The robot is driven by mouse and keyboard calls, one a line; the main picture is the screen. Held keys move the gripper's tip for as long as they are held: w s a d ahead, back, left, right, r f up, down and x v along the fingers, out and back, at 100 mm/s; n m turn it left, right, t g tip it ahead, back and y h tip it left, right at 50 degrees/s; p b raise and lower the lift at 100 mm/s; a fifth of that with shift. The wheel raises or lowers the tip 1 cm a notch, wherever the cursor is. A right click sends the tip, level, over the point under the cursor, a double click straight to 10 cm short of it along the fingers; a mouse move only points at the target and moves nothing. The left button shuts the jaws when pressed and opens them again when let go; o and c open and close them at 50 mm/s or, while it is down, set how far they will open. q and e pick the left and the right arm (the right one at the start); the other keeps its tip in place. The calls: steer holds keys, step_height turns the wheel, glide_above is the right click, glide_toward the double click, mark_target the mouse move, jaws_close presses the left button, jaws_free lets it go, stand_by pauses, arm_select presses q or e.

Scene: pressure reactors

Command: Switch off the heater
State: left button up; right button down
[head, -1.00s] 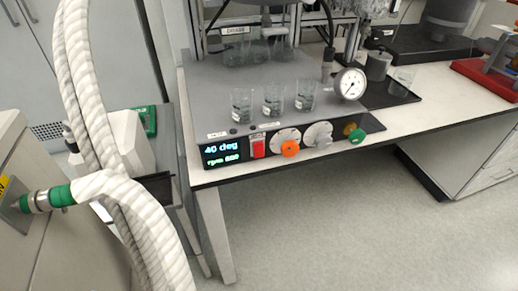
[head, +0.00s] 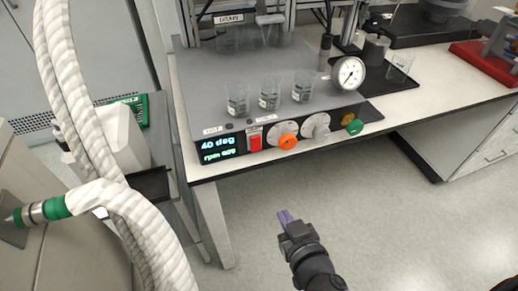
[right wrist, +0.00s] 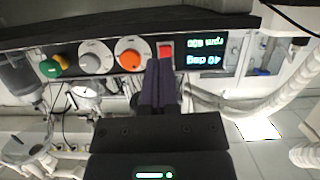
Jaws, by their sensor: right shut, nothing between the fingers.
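The heater unit is a grey box (head: 205,95) on the bench, with a black front panel. The panel has a lit display (head: 218,148) reading 40 deg and an rpm line. Right of it are a red switch (head: 255,142), an orange knob (head: 288,141), a grey knob (head: 320,132) and a green knob (head: 354,127). My right gripper (head: 285,216) is shut and empty, in front of and below the panel, apart from it. In the right wrist view the panel appears upside down; the fingers (right wrist: 160,66) point toward the red switch (right wrist: 166,49). My left gripper is not in view.
Thick white hoses (head: 70,110) run along the left. A red stand (head: 485,62) is at the far right. The floor before the bench is clear.

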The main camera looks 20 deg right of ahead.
step_height(320, 180, up, 6)
steer(key=w+t, duration=0.1)
steer(key=t, duration=0.1)
glide_toward(257, 149)
steer(key=shift+m, duration=0.3)
steer(key=w, duration=0.5)
steer(key=w+f, duration=0.1)
steer(key=w, duration=0.1)
steer(key=shift+w+a, duration=0.15)
steer(key=shift+a, duration=0.05)
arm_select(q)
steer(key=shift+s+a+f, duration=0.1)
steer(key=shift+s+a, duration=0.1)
